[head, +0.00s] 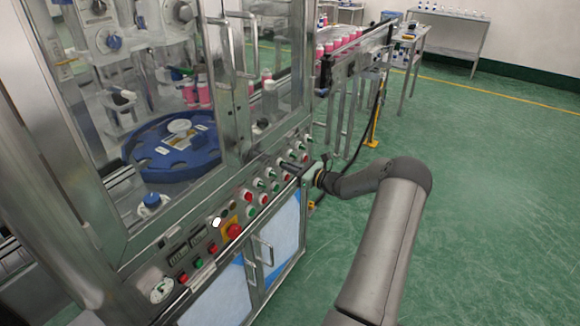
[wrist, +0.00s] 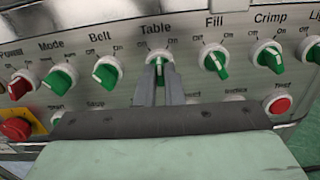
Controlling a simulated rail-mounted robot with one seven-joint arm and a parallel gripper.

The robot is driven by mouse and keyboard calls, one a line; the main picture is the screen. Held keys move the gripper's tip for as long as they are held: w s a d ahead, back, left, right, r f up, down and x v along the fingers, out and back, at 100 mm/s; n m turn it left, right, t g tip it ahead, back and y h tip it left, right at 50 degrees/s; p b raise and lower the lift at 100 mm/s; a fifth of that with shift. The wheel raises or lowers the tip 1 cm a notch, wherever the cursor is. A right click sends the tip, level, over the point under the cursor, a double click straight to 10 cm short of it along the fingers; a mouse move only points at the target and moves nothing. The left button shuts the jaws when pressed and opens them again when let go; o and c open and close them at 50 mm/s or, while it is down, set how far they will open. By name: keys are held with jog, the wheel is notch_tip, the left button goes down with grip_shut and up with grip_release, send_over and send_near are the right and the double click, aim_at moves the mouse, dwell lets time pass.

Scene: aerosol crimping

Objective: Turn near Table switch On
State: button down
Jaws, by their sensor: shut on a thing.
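The Table switch (wrist: 159,59) is a green knob on a white collar, below the word "Table" on the metal panel in the wrist view. My gripper (wrist: 160,80) has its two grey fingers close together on either side of this knob, and it is shut on it. The fingers cover the lower part of the knob, and its exact pointing direction is hard to tell. In the head view my gripper (head: 304,172) reaches the right part of the machine's front panel; the knob between its fingers cannot be made out there.
The green Belt switch (wrist: 106,71) is left of the fingers and the green Fill switch (wrist: 214,62) right. Further along are Mode (wrist: 62,76) and Crimp (wrist: 268,57). A red emergency button (head: 234,231) and a door handle (head: 264,250) stick out. The green floor (head: 480,180) is clear.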

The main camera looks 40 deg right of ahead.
jog(key=m+p, duration=0.1)
jog(key=m, duration=0.4)
jog(key=shift+f+m, duration=0.1)
jog(key=shift+m, duration=0.3)
dwell(0.4)
jog(key=c, duration=1.5)
grip_release()
jog(key=shift+c, duration=0.2)
jog(key=b+v, duration=0.2)
jog(key=v, duration=1.5)
jog(key=shift+s, duration=0.25)
jog(key=shift+d, duration=0.1)
